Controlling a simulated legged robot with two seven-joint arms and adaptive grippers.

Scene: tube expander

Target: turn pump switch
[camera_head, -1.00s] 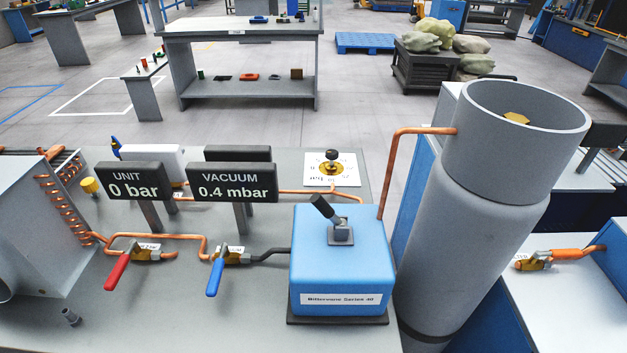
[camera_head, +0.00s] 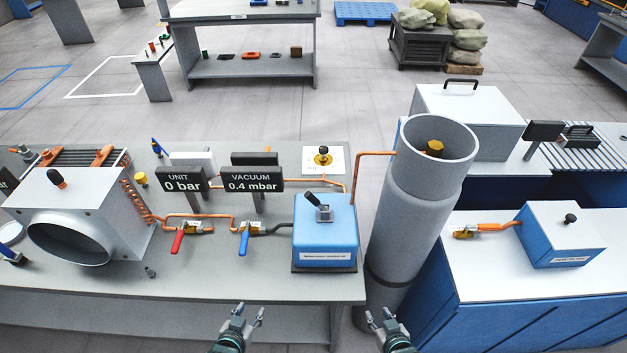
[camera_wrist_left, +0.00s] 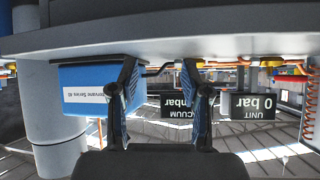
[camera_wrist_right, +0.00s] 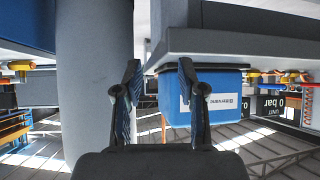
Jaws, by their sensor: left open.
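The pump is a blue box (camera_head: 325,238) on the bench, left of the tall grey cylinder. Its dark switch lever (camera_head: 313,199) sits on a grey block on top and leans up to the left. The pump also shows upside down in the left wrist view (camera_wrist_left: 80,95) and the right wrist view (camera_wrist_right: 178,105). My left gripper (camera_head: 251,312) is open and empty in front of the bench's front edge. My right gripper (camera_head: 379,318) is open and empty, in front of the grey cylinder's lower part. Neither touches the pump.
The grey cylinder (camera_head: 405,220) stands right of the pump. A red-handled valve (camera_head: 178,241) and a blue-handled valve (camera_head: 245,238) lie left of it. Signs read 0 bar (camera_head: 182,180) and 0.4 mbar (camera_head: 252,180). The bench front (camera_head: 200,280) is mostly clear.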

